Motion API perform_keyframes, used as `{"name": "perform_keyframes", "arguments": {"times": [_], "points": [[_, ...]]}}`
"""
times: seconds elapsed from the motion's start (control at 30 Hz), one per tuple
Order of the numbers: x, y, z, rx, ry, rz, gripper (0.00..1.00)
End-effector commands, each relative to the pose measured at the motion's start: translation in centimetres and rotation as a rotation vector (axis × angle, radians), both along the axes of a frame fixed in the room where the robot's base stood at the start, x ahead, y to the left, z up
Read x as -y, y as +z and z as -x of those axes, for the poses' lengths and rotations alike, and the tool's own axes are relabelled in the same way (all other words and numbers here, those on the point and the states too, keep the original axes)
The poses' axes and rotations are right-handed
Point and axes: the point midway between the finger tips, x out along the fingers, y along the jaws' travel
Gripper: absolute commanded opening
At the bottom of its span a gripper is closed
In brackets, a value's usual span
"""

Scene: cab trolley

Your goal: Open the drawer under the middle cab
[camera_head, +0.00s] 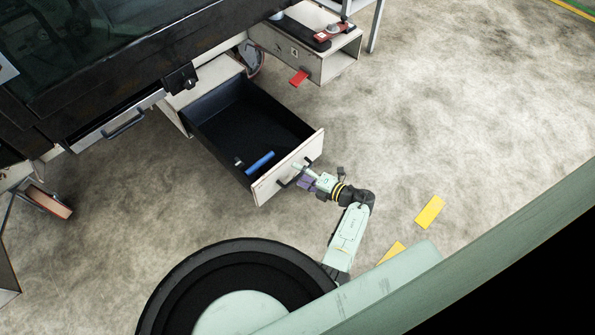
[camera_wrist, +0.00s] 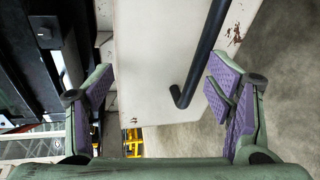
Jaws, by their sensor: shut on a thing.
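A drawer stands far out from its pale cabinet (camera_head: 205,82) in the head view. Its off-white front (camera_head: 264,190) also fills the middle of the wrist view (camera_wrist: 150,50). The drawer's dark interior (camera_head: 235,115) holds a blue cylinder (camera_head: 260,161) and a small pale item. The dark bar handle (camera_head: 284,183) is on the front; in the wrist view the handle (camera_wrist: 205,55) runs between my fingers. My gripper (camera_head: 303,177) is at the handle, shut on it, with its purple pads (camera_wrist: 165,95) on either side. The exact contact is hard to see.
Another cabinet drawer (camera_head: 118,125) at left is shut. A pale box unit (camera_head: 310,57) with a red tab (camera_head: 299,77) stands behind the open drawer. Yellow floor markings (camera_head: 429,211) lie to the right. The concrete floor at right is clear.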

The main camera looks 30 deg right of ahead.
Motion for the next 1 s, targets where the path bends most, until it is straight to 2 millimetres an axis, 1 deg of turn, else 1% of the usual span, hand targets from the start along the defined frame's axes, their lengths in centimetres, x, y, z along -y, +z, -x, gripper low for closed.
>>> {"name": "perform_keyframes", "arguments": {"times": [0.03,0.07,0.1,1.0], "points": [[0.3,0.0,1.1,0.010,-0.032,-0.023,0.46],[0.3,0.0,1.3,0.010,-0.031,-0.024,0.34],[0.3,0.1,1.6,0.007,-0.031,-0.024,0.31],[2.1,1.4,7.4,0.000,-0.029,-0.024,0.31]]}}
